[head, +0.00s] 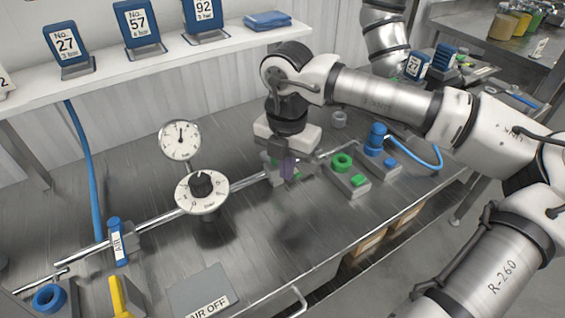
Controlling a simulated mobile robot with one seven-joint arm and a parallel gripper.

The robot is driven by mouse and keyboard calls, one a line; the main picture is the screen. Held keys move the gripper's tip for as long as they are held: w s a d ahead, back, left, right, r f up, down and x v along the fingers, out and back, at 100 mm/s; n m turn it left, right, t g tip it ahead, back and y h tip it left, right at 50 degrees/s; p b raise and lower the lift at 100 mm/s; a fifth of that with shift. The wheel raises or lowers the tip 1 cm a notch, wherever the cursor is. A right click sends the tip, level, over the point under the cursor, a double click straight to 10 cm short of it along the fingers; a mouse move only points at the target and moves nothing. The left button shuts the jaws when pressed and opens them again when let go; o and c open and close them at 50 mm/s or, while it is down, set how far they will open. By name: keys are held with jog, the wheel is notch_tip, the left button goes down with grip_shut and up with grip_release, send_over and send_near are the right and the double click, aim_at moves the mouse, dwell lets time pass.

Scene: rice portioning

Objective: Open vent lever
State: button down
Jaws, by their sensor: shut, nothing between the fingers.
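My gripper (284,172) points down over the metal pipe (245,182), right of the dial gauges, with its fingers shut. A purplish piece and a bit of green show at the fingertips. I cannot tell whether these belong to a vent lever or whether the fingers touch it. No lever with a readable vent label shows; the gripper hides part of the pipe there. A blue lever marked AIR (118,243) stands on the pipe at the left.
A round gauge (180,140) and a black-knobbed dial (201,190) stand left of the gripper. To the right are a green ring on a block (342,161) and a blue fitting with a hose (376,138). An AIR OFF sign (203,293) and yellow handle (121,297) are in front.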

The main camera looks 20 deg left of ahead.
jog(key=shift+w+d+b, duration=0.3)
jog(key=shift+w+d, duration=0.4)
jog(key=shift+w, duration=0.3)
jog(key=shift+w+d, duration=0.3)
jog(key=shift+w, duration=0.75)
jog(key=shift+w+b, duration=0.4)
jog(key=shift+w, duration=0.7)
